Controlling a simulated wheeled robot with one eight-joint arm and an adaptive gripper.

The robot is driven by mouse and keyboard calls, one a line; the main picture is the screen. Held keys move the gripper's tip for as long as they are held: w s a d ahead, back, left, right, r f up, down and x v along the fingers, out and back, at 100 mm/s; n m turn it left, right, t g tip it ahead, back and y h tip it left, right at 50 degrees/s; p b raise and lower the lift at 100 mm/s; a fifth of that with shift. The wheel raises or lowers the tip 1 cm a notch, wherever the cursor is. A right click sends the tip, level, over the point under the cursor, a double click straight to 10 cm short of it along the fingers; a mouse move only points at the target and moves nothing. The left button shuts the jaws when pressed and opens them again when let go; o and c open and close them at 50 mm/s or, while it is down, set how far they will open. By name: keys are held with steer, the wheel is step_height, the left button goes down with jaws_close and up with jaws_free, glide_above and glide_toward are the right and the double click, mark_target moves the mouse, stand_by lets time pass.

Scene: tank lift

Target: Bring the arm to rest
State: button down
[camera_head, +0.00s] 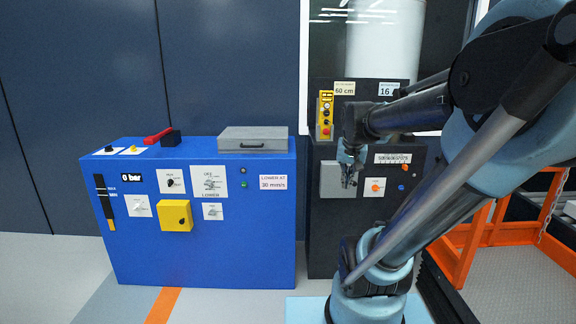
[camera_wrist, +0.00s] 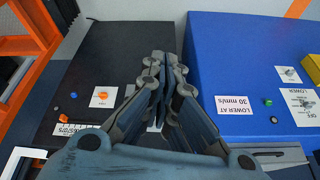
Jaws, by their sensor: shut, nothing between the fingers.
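My gripper (camera_head: 348,176) hangs in front of the black cabinet (camera_head: 320,235), at the end of my bent arm on the right of the head view. Its fingers are shut and empty. In the wrist view my gripper (camera_wrist: 158,62) points along the gap between the black cabinet (camera_wrist: 100,50) on the left and the blue cabinet (camera_wrist: 235,60) on the right. In the head view it overlaps a grey box (camera_head: 329,180) on the black cabinet's front. Whether it touches the box cannot be told.
The blue cabinet (camera_head: 130,255) stands left, with knobs, a yellow box (camera_head: 176,215), a red handle (camera_head: 158,136) and a grey case (camera_head: 253,139) on top. An orange frame (camera_head: 470,240) stands right. The front floor is clear.

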steer(key=s+f+n+g, duration=0.1)
steer(key=s+f, duration=0.4)
steer(key=s, duration=0.3)
steer(key=s+f+n+g, duration=0.1)
steer(key=s+f, duration=0.5)
steer(key=s, duration=0.1)
steer(key=shift+s+a+f+n, duration=0.2)
steer(key=shift+s+n, duration=0.2)
steer(key=shift+w+f, duration=0.2)
steer(key=shift+w, duration=0.25)
stand_by(0.6)
